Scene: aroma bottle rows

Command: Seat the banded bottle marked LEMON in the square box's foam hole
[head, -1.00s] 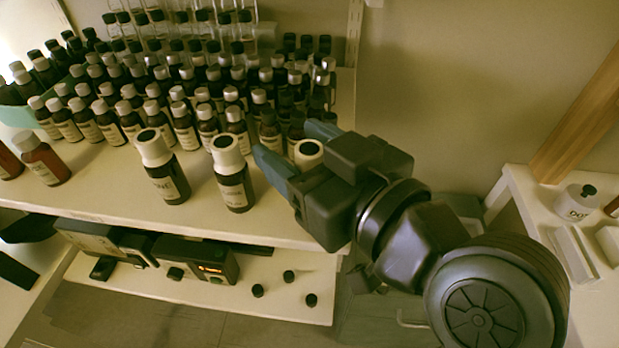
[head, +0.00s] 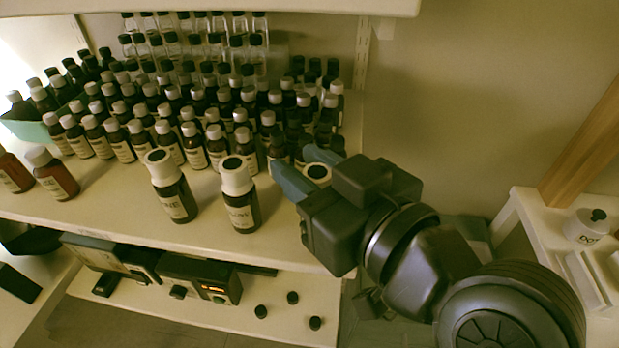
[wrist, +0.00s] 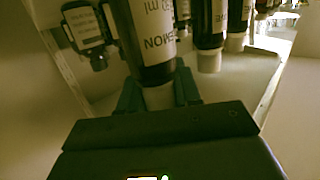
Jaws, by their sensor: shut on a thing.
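The LEMON bottle (wrist: 148,45) is dark with a pale label, which reads upside down in the wrist view. Its wide white cap (wrist: 158,97) sits between my gripper's (wrist: 157,92) two blue-green fingers, which are shut on it. In the head view, my gripper (head: 306,180) is at the right end of the bottle shelf, with the white cap (head: 317,172) between the fingers. The bottle's body is hidden there, so I cannot tell whether it touches the shelf. I cannot make out the square box or its foam hole.
Two similar white-capped bottles (head: 171,187) (head: 239,196) stand left of my gripper on the shelf (head: 110,205). Rows of small dark bottles (head: 195,148) crowd behind. An upper board (head: 250,6) overhangs. A white side table (head: 535,215) with white trays and a jar (head: 586,226) stands right, across a gap.

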